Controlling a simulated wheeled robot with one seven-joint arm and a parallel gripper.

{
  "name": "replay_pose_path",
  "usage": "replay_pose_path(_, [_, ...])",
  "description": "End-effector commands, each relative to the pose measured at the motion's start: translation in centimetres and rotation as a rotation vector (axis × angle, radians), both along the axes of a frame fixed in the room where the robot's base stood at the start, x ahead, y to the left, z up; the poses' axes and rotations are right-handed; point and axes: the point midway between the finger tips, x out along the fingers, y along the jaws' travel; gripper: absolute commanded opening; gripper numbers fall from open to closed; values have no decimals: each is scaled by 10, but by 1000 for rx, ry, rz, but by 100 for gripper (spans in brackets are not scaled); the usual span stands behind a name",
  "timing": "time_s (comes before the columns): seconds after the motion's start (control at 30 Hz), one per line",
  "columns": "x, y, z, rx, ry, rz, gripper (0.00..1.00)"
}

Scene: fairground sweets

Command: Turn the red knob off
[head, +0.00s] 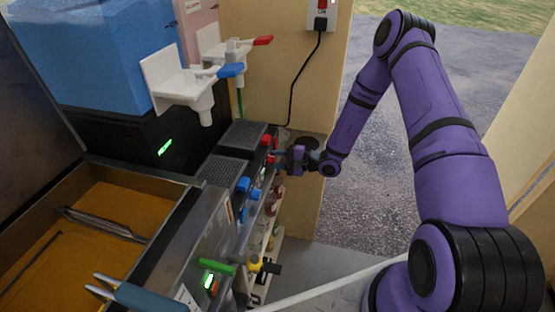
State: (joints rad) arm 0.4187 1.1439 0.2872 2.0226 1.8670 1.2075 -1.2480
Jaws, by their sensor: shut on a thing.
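The red knob (270,159) is on the front of the black and grey machine, just below a red block-shaped part (266,140). Only a little of it shows beside the fingers. My gripper (276,160) comes in from the right at the end of the purple arm and is shut on the red knob. The knob's exact angle is too small to tell.
Blue parts (243,184) sit nearer on the same front, with a green lever (216,267) and a yellow part (254,265) closer still. White dispensers with red (263,40) and blue (231,70) levers stand above. An open-topped tray (110,195) is at left.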

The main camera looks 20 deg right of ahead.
Motion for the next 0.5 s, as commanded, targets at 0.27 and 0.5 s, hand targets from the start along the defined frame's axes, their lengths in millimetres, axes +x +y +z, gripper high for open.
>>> replay_pose_path(0.27, [-2,0,-1,-145,-212,1,14])
replay_pose_path(0.5, [-2,0,-2,-256,-376,1,14])
